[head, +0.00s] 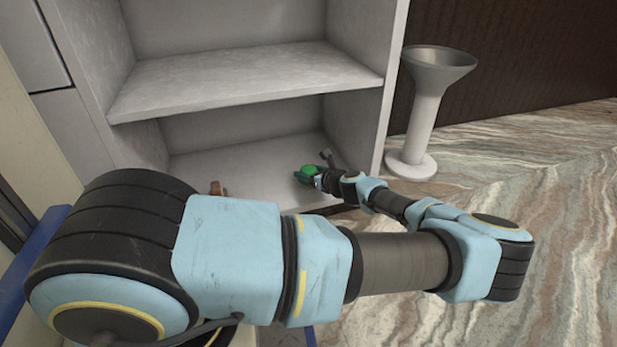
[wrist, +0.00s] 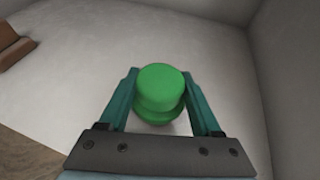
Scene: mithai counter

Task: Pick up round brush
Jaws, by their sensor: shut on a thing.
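The round brush (head: 306,174) is green and sits low in the bottom compartment of the grey shelf unit, toward its right front. In the wrist view the brush (wrist: 160,92) shows a round knob on top of a wider round body. My gripper (wrist: 162,105) has one teal finger on each side of the brush and is shut on it. In the head view my gripper (head: 312,177) reaches in from the right at the shelf's front. The brush's underside is hidden, so I cannot tell whether it touches the shelf floor.
A brown object (head: 216,188) lies at the left of the bottom compartment; it also shows in the wrist view (wrist: 12,45). The middle shelf board (head: 245,80) is overhead. A grey funnel-topped stand (head: 428,110) is right of the unit. The shelf floor between the objects is clear.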

